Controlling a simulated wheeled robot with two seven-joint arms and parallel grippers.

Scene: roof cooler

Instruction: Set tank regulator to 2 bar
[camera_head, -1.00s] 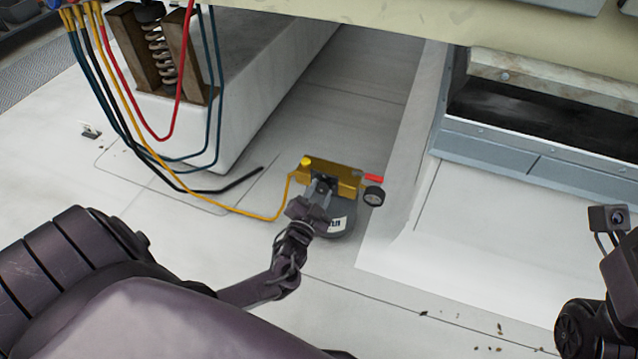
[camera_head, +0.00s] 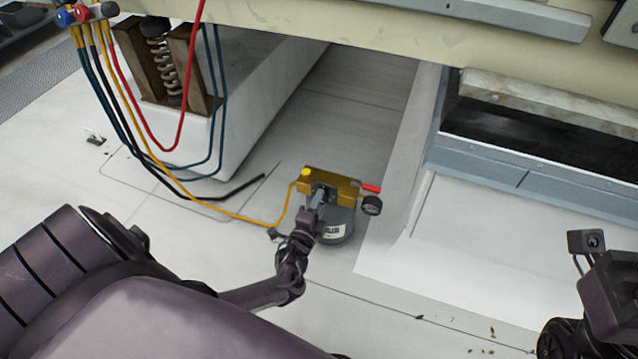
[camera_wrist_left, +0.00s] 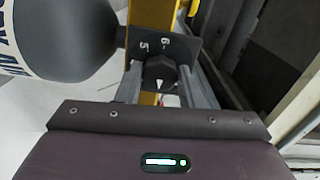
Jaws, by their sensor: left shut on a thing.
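The dark regulator knob (camera_wrist_left: 160,72), with a white pointer mark, sits on a dark dial plate (camera_wrist_left: 178,44) showing a 5 and a 6 in the left wrist view. My left gripper (camera_head: 318,197) is shut on the knob, with one finger on each side of it. The knob is on the brass-coloured regulator block (camera_head: 343,187) on top of the grey tank (camera_head: 338,232). The tank also shows in the left wrist view (camera_wrist_left: 70,35). A round black gauge (camera_head: 371,205) and a red lever (camera_head: 371,188) are at the block's right. The gauge reading is too small to tell.
A yellow hose (camera_head: 245,218) runs from the block to a manifold (camera_head: 88,14) at the upper left. A grey-white plinth (camera_head: 265,95) stands behind. A cream beam (camera_head: 400,35) crosses above. My right wrist (camera_head: 610,285) shows at the right edge.

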